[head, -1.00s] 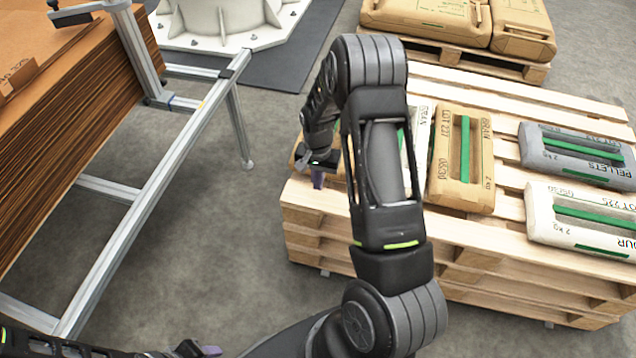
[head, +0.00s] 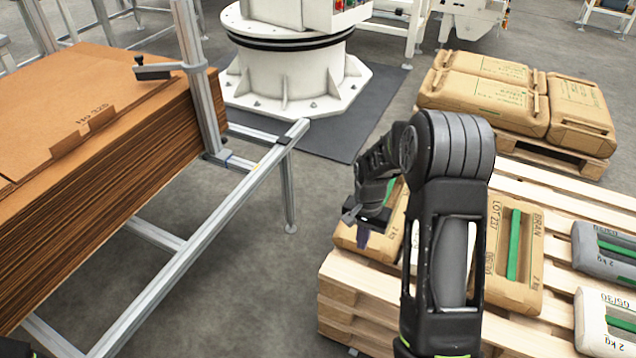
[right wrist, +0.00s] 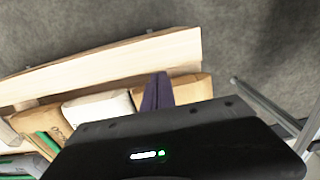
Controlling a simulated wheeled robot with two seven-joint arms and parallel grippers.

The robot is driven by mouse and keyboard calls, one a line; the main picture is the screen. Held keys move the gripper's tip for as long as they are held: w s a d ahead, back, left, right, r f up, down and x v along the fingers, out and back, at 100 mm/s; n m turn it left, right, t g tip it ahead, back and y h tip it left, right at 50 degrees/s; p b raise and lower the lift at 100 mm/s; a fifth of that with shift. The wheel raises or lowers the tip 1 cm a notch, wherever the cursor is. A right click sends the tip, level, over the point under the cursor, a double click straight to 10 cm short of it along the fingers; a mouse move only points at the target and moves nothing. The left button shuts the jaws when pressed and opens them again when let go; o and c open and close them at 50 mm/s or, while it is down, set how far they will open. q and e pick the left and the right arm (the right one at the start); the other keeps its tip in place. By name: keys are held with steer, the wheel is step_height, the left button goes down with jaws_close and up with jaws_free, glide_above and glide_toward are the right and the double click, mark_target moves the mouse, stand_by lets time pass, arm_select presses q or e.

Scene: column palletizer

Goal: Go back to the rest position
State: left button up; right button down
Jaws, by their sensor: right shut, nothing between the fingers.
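My right gripper (head: 362,235) is shut and empty, its purple fingers pointing down by the left end of the sack pallet (head: 345,300). In the right wrist view the fingers (right wrist: 158,92) show closed together, with nothing between them. A brown sack (head: 396,222) lies right behind the gripper, partly hidden by it; I cannot tell if they touch. My right forearm hides part of a white sack (head: 412,240).
Right of my arm lie a brown sack (head: 528,250), a grey sack (head: 590,245) and a white sack (head: 592,320). A metal frame (head: 205,250) and cardboard stack (head: 120,190) stand left. Another loaded pallet (head: 560,160) is behind. Grey floor (head: 265,290) between is clear.

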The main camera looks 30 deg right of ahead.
steer(key=w+a+f+n+t, duration=0.2)
steer(key=w+a+f+n, duration=0.1)
steer(key=a+f, duration=0.15)
steer(key=s+a+f+n+t+y, duration=0.1)
steer(key=s+a+f+n, duration=0.3)
steer(key=a, duration=0.6)
steer(key=s+a+f+n+y, duration=0.1)
steer(key=s+a+f, duration=0.4)
steer(key=a, duration=0.5)
steer(key=s+a+n+g+y, duration=0.1)
steer(key=s+a+g+y, duration=0.1)
steer(key=s+a, duration=0.95)
steer(key=a+p+v, duration=0.2)
steer(key=p+v, duration=0.9)
steer(key=p, duration=0.1)
steer(key=shift+s+d+r, duration=0.15)
steer(key=shift+s+r, duration=0.05)
steer(key=shift+r, duration=0.4)
